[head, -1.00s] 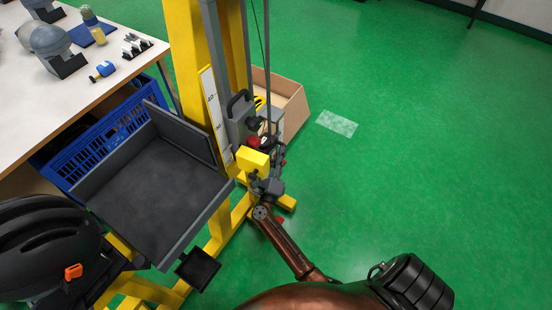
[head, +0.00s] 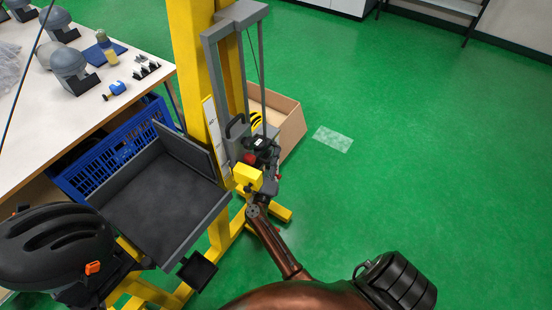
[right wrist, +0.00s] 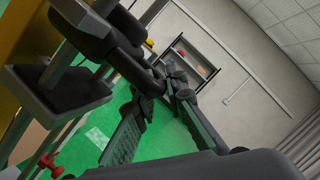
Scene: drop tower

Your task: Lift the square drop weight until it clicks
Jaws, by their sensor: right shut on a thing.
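The square drop weight (head: 238,138) is a grey block with a black handle on top. It sits low on the grey guide rails of the yellow drop tower (head: 190,60), beside the white scale (head: 212,125). My right gripper (head: 262,145) is at the right side of the weight, shut on a dark part. In the right wrist view the fingers of my right gripper (right wrist: 165,85) close at the end of a thick black bar (right wrist: 115,45). The exact contact is partly hidden, and the bar seems to belong to the weight. My left gripper is not in view.
A grey tray (head: 150,215) stands left of the tower, with a black helmet (head: 50,250) at its left. A table (head: 60,125) with headforms is at upper left, over a blue crate (head: 110,150). A cardboard box (head: 290,120) is behind the rails. The floor at right is clear.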

